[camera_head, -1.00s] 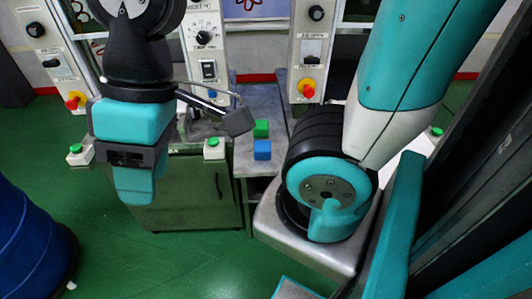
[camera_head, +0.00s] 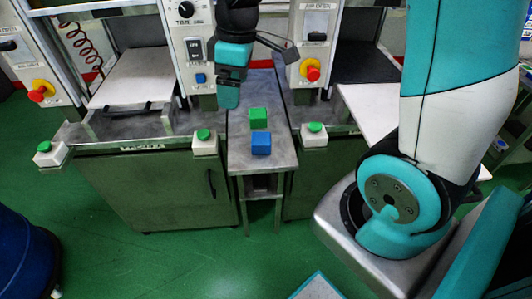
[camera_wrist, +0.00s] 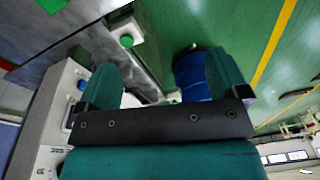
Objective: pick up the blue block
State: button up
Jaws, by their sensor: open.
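The blue block (camera_head: 261,143) sits near the front of the narrow grey table in the head view. A green block (camera_head: 258,117) stands just behind it, a small gap apart. My gripper (camera_head: 229,97) points down behind and to the left of both blocks, apart from them. In the wrist view my gripper (camera_wrist: 163,68) has its two teal fingers spread with nothing held between them. A bright green patch at the top edge of the wrist view looks like the green block (camera_wrist: 51,4). The blue block is not seen in the wrist view.
The narrow table (camera_head: 240,155) stands between two green cabinets. Push-button boxes (camera_head: 205,142) (camera_head: 313,135) flank it. Control panels (camera_head: 196,50) stand behind. A blue barrel (camera_head: 25,250) is at the lower left and shows between my fingers in the wrist view (camera_wrist: 190,75). Green floor in front is clear.

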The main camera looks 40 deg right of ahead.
jog(key=n+h+b, duration=0.1)
jog(key=b, duration=0.1)
send_over(261, 138)
notch_tip(261, 138, down, 10)
jog(key=shift+g, duration=0.3)
notch_tip(261, 138, down, 11)
jog(key=shift+w+p, duration=0.1)
jog(key=shift+p, duration=0.25)
jog(key=shift+f+p, duration=0.55)
jog(key=shift+f, duration=2.35)
jog(key=c, duration=1.4)
jog(key=shift+r, duration=0.1)
jog(key=shift+c, duration=0.4)
jog(key=shift+r, duration=0.1)
